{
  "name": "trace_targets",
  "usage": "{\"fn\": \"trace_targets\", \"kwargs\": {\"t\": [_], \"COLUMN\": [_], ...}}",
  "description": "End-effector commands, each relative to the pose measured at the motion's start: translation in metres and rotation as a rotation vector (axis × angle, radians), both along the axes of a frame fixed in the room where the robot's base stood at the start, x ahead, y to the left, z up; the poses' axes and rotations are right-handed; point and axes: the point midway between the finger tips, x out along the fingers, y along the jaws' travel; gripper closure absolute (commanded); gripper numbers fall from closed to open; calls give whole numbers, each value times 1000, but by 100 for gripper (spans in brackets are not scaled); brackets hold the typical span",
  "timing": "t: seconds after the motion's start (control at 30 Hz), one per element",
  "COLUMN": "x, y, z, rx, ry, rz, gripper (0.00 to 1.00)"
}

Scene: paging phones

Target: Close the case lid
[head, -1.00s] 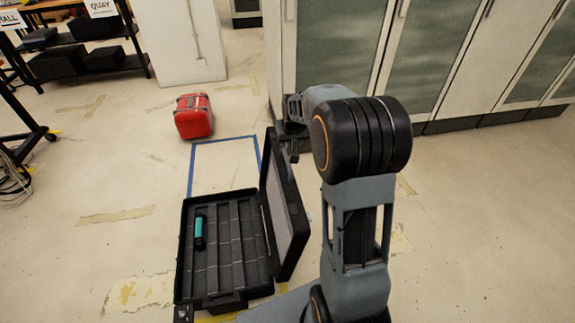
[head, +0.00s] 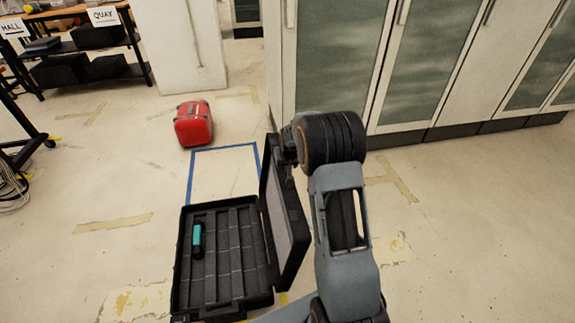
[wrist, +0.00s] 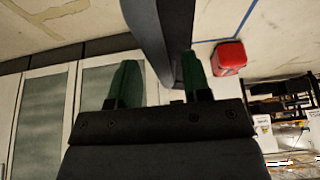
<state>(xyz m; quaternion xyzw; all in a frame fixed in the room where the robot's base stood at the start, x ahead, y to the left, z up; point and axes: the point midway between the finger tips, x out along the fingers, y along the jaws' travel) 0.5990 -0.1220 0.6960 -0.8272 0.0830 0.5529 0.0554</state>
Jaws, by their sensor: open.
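The black case (head: 222,250) lies open on the floor in the head view, with a slotted grey inside. A teal and black phone (head: 197,240) lies in its left part. The case lid (head: 285,215) stands up on the right side of the case, leaning slightly outward. In the wrist view the lid's dark edge (wrist: 158,30) runs between and beyond the fingers. My gripper (wrist: 155,80) is open, with its two green fingers apart on either side of that edge.
A red case (head: 193,123) stands on the floor beyond a blue taped outline (head: 222,148). Cabinets (head: 420,65) line the back right. Black shelves (head: 88,55) with labels stand at the far left. The floor left of the case is clear.

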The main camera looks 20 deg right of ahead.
Motion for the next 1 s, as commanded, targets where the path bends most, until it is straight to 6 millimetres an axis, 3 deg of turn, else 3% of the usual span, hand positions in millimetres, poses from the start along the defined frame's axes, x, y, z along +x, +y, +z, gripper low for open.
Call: {"fn": "trace_targets", "kwargs": {"t": [0.3, 0.77, 1.0], "x": [1, 0, 0], "y": [0, 0, 0], "z": [-1, -1, -1], "rx": [0, 0, 0], "ry": [0, 0, 0], "rz": [0, 0, 0], "gripper": [57, 100, 100]}}
